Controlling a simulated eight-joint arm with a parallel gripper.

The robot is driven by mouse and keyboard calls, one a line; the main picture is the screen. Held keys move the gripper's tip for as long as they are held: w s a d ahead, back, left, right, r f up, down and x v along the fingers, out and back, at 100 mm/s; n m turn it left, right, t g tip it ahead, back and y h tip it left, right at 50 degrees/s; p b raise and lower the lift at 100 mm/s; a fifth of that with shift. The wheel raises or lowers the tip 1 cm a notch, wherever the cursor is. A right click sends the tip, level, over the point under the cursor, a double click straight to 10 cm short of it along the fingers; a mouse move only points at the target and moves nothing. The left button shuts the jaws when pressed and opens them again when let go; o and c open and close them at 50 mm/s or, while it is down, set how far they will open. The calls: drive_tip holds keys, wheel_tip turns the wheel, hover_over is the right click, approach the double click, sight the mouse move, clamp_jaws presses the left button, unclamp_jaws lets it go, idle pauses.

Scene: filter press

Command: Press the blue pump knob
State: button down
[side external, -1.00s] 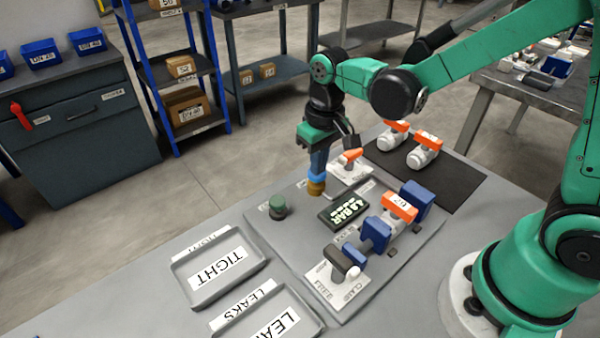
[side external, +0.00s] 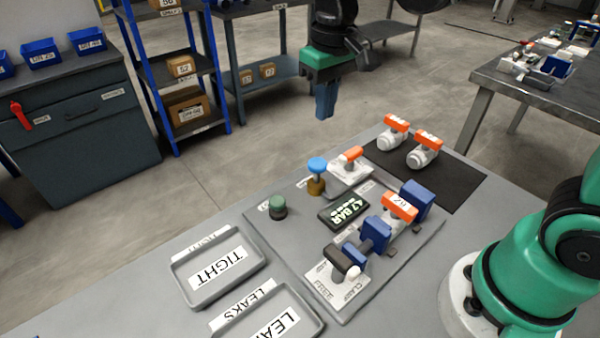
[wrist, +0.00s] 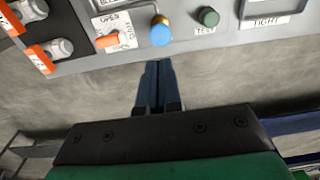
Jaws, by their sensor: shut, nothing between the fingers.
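The blue pump knob (side external: 317,165) stands on a brass base on the grey panel, left of an orange-handled valve. In the wrist view the blue knob (wrist: 161,36) shows beyond my fingertips, near the top. My gripper (side external: 324,113) is shut and empty, raised well above and behind the knob in the side external view, not touching it. In the wrist view the shut fingers (wrist: 158,66) point toward the panel edge. A display (side external: 343,209) beside the knob reads 4.7 BAR.
A green button (side external: 278,207) sits left of the knob. A blue clamp fixture (side external: 375,234) holds an orange-handled valve. Two more valves (side external: 393,133) lie on a black mat (side external: 452,181). Trays marked TIGHT (side external: 190,291) and LEAKS (side external: 312,317) are at the front left.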

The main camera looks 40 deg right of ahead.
sight(319, 162)
drive_tip(key=shift+s+r, duration=0.1)
drive_tip(key=shift+r, duration=1.4)
drive_tip(key=shift+w+d+r, duration=0.15)
drive_tip(key=shift+d+r, duration=0.05)
drive_tip(key=shift+r, duration=0.35)
drive_tip(key=shift+w+d+r, duration=0.1)
drive_tip(key=shift+d+r, duration=0.1)
drive_tip(key=shift+r, duration=0.35)
drive_tip(key=shift+f, duration=0.1)
drive_tip(key=f, duration=1.4)
drive_tip(key=shift+w+a, duration=0.2)
drive_tip(key=shift+a, duration=0.1)
